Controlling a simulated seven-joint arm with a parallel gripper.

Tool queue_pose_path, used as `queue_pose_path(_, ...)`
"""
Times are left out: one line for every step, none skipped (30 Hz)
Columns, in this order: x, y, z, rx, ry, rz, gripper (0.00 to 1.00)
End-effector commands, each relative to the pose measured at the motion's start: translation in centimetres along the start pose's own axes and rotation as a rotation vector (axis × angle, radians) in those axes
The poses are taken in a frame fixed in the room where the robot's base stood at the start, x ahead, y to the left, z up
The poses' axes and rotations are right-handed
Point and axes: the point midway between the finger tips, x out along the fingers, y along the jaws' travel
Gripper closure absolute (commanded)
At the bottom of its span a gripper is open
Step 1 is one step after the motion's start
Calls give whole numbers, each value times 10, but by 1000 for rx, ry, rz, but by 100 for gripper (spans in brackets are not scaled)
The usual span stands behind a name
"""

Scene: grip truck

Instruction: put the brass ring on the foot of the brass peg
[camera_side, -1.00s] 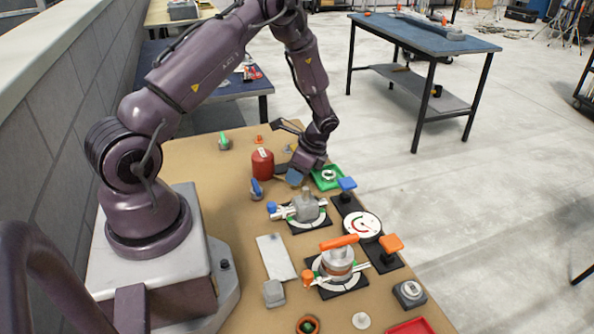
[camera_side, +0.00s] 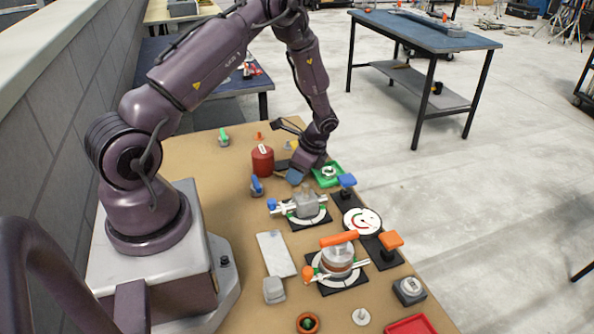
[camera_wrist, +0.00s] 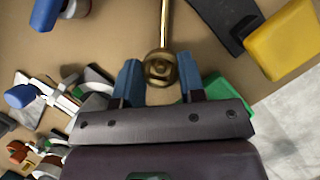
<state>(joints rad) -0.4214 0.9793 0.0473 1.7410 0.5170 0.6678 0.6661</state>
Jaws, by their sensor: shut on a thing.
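My gripper (camera_wrist: 160,80) has blue fingertips, one on each side of the brass ring (camera_wrist: 160,70), and is shut on it. The brass peg (camera_wrist: 165,24) shows in the wrist view as a thin rod running from the top edge down to the ring. The ring and the peg's lower end overlap in this view, and I cannot tell whether the ring is around the peg. In the side view my gripper (camera_side: 295,176) is low over the far part of the table, and the ring and peg cannot be made out there.
A red canister (camera_side: 262,160) stands left of my gripper, and a green tray (camera_side: 327,174) lies close on its right. A yellow block (camera_wrist: 284,38) is nearby. Clamped fixtures and a round dial (camera_side: 362,222) crowd the table's nearer part.

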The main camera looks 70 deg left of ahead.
Motion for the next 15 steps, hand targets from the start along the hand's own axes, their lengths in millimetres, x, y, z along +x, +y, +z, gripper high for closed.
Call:
queue_pose_path(0, 0, 0, 0, 0, 0, 87)
queue_pose_path(0, 0, 0, 0, 0, 0, 87)
queue_pose_path(1, 0, 0, 0, 0, 0, 87)
queue_pose_path(1, 0, 0, 0, 0, 0, 87)
queue_pose_path(2, 0, -1, 0, 0, 0, 87)
queue_pose_path(2, 0, -1, 0, 0, 0, 87)
queue_pose_path(3, 0, -1, 0, 0, 0, 87)
queue_pose_path(4, 0, -2, 0, 0, -1, 87)
queue_pose_path(4, 0, -2, 0, 0, -1, 87)
queue_pose_path(4, 0, -2, 0, 0, -1, 87)
queue_pose_path(4, 0, -2, 0, 0, -1, 87)
queue_pose_path(4, 0, -2, 0, 0, -1, 87)
queue_pose_path(4, 0, -2, 0, 0, -1, 87)
queue_pose_path(4, 0, -2, 0, 0, -1, 87)
queue_pose_path(4, 0, -2, 0, 0, -1, 87)
